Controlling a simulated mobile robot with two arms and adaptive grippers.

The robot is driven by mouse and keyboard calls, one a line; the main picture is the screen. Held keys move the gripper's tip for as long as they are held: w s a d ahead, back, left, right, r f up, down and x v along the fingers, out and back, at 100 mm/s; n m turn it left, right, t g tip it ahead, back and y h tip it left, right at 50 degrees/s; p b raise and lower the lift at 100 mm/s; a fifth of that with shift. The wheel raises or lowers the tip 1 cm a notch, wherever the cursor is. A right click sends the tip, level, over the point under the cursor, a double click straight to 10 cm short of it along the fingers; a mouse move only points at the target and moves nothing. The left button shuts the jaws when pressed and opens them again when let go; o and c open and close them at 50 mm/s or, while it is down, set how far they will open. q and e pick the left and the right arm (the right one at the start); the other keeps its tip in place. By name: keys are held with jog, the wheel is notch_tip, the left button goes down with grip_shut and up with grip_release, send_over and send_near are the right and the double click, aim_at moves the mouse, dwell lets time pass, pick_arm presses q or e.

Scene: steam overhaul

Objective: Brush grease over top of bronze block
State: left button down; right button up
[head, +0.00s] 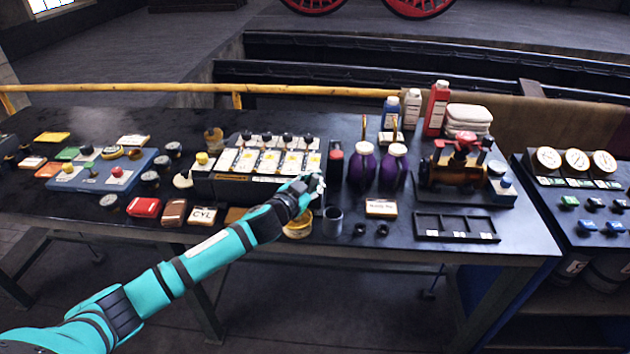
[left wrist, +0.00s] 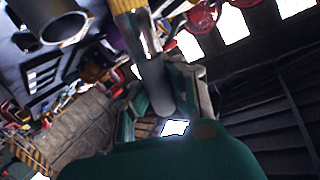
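My left gripper (head: 314,188) is over the middle of the bench, above a round yellow tin (head: 298,230) and left of a dark cup (head: 332,222). The tool's far end runs out of that view. A flat bronze-brown piece (head: 236,214), possibly the bronze block, lies left of the tin, partly hidden by my forearm. The grease is not clearly visible. My right gripper is not in view.
Two purple jugs (head: 361,166) stand right of the gripper. A rack with white cards (head: 265,160) is behind my wrist. Small dark rings (head: 360,229) lie near the front edge.

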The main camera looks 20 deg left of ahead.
pick_arm(q)
jog(key=shift+r+p, duration=2.65)
jog(key=shift+r, duration=0.55)
